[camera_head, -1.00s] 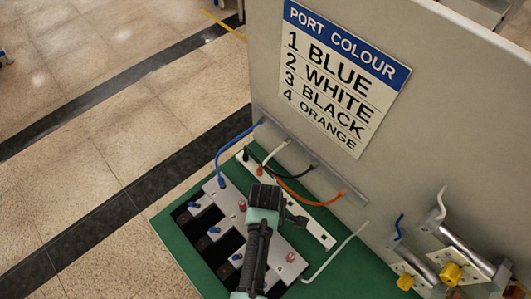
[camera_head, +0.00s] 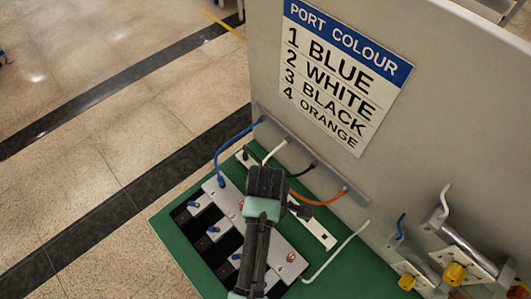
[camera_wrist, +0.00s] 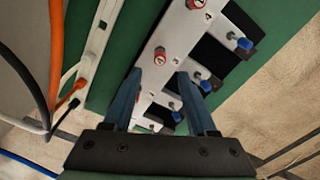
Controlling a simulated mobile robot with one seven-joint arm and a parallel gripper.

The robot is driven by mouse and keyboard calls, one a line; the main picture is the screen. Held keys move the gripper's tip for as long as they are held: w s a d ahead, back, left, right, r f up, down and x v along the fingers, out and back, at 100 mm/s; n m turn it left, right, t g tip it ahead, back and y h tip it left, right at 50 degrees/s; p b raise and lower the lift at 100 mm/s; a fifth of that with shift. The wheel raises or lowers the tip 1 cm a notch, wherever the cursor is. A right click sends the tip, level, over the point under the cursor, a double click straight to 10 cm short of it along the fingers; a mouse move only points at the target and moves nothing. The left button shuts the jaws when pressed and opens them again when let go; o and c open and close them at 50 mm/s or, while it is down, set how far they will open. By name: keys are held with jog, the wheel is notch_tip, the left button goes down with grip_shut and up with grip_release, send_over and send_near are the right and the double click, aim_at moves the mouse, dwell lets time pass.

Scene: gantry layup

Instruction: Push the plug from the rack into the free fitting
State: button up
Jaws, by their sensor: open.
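The white rack strip (camera_head: 318,232) lies on the green base, partly hidden by my arm in the head view; it also shows at the left of the wrist view (camera_wrist: 98,38). Beside it is a light panel (camera_head: 215,188) with numbered positions, red caps (camera_wrist: 161,56) and blue fittings (camera_wrist: 241,43) over black slots. Which fitting is free is unclear.
White, black and orange cables (camera_head: 325,202) run from a grey wall rail toward the rack. A sign (camera_head: 345,75) lists 1 blue, 2 white, 3 black, 4 orange. Yellow-ended cylinders (camera_head: 455,273) stand at the right. A loose white tube (camera_head: 340,252) lies near the wall.

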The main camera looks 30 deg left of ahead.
notch_tip(320, 180, up, 6)
jog(key=shift+b, duration=0.4)
jog(key=shift+r, duration=0.1)
